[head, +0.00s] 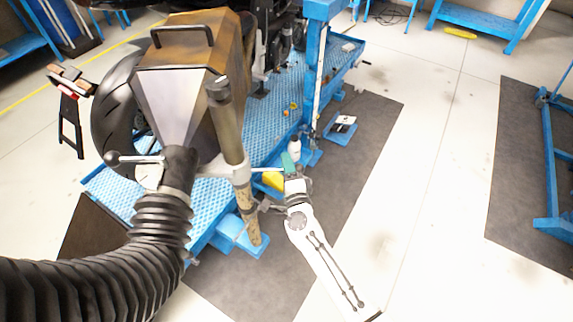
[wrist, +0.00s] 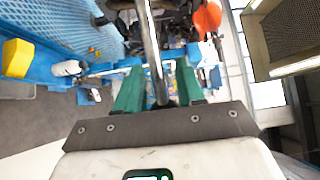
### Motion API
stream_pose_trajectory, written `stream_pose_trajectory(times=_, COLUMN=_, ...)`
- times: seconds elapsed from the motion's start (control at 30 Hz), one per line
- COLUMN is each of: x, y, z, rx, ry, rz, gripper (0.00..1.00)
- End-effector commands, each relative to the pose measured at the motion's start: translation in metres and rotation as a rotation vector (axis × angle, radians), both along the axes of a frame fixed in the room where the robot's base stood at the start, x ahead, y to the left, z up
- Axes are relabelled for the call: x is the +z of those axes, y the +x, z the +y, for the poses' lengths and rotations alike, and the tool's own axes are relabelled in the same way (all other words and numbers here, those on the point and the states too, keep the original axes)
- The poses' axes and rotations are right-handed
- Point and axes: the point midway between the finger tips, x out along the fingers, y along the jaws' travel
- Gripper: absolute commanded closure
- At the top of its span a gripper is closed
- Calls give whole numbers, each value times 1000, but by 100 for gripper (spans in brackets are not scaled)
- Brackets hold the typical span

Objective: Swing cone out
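The cone (head: 172,95) is a large metal hood with a silver tapered face and a brown top. It stands in front of the motorcycle's rear tyre (head: 112,112), with a ribbed black hose (head: 160,222) joined to its narrow end. A brown post (head: 228,125) rises beside it, and a thin pale bar (head: 268,170) runs right from the post. My gripper (head: 290,163) is at the bar's right end. In the wrist view, a metal rod (wrist: 152,50) passes between the green fingers of my gripper (wrist: 158,75), with gaps visible beside it. Contact is unclear.
A blue lift platform (head: 262,125) lies under the motorcycle, with a blue column (head: 314,65) behind my gripper. A white bottle (head: 295,147) and a yellow box (head: 272,181) are close to my gripper. Pale floor (head: 430,150) is open on the right, before a blue frame (head: 550,160).

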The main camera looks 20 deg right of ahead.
Motion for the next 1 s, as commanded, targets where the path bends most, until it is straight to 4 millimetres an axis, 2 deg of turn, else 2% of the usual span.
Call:
stream_pose_trajectory(times=0.1, x=0, y=6, z=-1, rx=0, ry=0, rz=0, gripper=62)
stream_pose_trajectory(times=0.4, x=0, y=7, z=-1, rx=1, ry=-1, rz=1, gripper=63)
stream_pose_trajectory(times=0.8, x=0, y=7, z=-2, rx=-1, ry=-1, rz=1, gripper=100)
stream_pose_trajectory(times=1.0, x=0, y=7, z=-2, rx=-2, ry=-1, rz=1, gripper=100)
